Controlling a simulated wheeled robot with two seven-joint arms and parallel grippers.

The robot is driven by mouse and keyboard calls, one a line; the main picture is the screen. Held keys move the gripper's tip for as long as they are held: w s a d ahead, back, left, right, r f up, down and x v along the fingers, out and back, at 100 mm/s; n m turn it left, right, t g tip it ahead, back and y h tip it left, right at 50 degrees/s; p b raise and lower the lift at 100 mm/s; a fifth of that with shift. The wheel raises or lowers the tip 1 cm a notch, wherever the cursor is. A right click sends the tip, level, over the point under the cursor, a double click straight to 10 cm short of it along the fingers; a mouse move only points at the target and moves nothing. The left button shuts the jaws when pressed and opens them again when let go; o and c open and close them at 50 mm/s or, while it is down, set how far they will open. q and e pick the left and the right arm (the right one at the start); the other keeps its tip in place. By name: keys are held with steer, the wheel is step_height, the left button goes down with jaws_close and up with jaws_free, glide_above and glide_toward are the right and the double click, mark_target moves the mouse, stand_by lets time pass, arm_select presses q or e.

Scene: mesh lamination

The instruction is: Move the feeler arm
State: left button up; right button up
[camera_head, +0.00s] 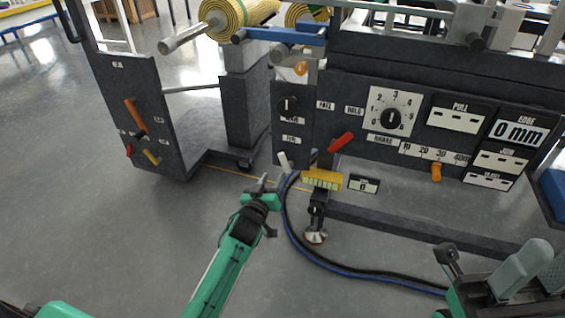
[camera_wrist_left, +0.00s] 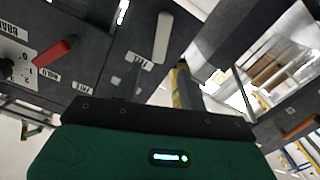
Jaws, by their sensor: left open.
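My left gripper (camera_head: 263,183) is open and empty in the middle of the head view, in front of the dark machine. A short white lever (camera_head: 284,161) stands just beyond its fingers, low on the left part of the panel. I see no contact between them. A white lever also shows upright near the top of the left wrist view (camera_wrist_left: 162,38), ahead of the gripper body. No label reading "feeler" is legible, so I cannot tell for sure which part is the feeler arm. Part of my right arm (camera_head: 462,292) shows at the lower right; its fingers are unclear.
A red lever (camera_head: 341,142) and a yellow block (camera_head: 322,180) sit right of the white lever. The panel has a dial (camera_head: 393,119), an orange slider (camera_head: 436,172) and an "EDGE 0 mm" display (camera_head: 520,132). A dark hose (camera_head: 340,269) curves across the floor.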

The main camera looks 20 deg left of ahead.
mark_target(282, 161)
arm_select(q)
steer(key=w+b, duration=0.3)
steer(key=w, duration=0.7)
steer(key=shift+w+d, duration=0.2)
jaws_close()
